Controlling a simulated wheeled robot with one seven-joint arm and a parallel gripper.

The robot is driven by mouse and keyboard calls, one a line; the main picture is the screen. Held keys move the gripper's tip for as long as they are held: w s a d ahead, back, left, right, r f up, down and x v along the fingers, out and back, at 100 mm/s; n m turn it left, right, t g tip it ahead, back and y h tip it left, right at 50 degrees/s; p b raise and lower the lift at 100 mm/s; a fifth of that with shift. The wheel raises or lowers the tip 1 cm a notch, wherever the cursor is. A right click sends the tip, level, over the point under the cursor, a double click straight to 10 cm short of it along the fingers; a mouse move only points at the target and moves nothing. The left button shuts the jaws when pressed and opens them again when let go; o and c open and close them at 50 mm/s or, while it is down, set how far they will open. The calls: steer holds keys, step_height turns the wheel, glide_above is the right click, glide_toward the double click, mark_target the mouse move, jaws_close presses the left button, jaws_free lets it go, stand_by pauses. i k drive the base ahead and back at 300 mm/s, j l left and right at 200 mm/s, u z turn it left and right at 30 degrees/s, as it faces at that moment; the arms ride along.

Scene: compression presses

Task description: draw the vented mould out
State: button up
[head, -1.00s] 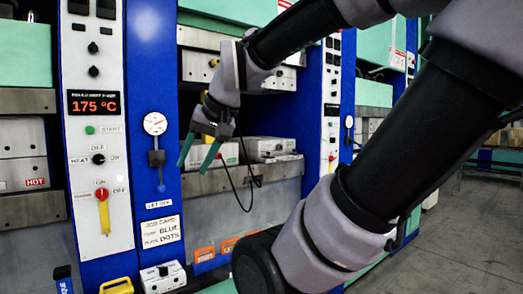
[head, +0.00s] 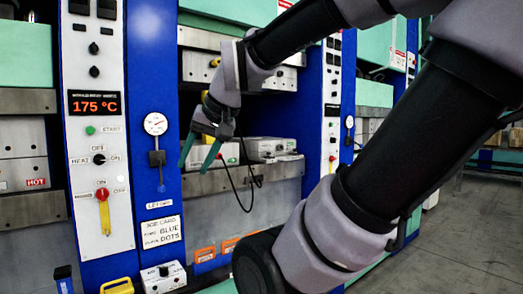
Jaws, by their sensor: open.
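Two pale grey mould blocks sit side by side on the lower plate of the open press in the head view. The left block (head: 229,153) is partly hidden behind my gripper; the right block (head: 270,148) shows more of its top and front. I cannot tell from here which one is vented. My gripper (head: 197,162) points down, with its two teal fingers apart and nothing between them. It hangs in front of the press opening at the left block's left end. I cannot tell whether it touches the block.
A blue press column (head: 155,60) with a gauge and levers stands left of the opening. A job card (head: 161,231) reads blue dots. The display (head: 95,102) shows 175 °C. A block marked hot (head: 25,173) is in the left press. A thin black cable hangs before the lower plate (head: 230,180).

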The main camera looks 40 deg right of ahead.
mark_target(257, 148)
steer(key=i+l+z, duration=0.35)
steer(key=i+l, duration=0.3)
steer(key=l, duration=0.15)
steer(key=i+l+z, duration=0.3)
steer(key=i+l, duration=0.35)
steer(key=i, duration=0.05)
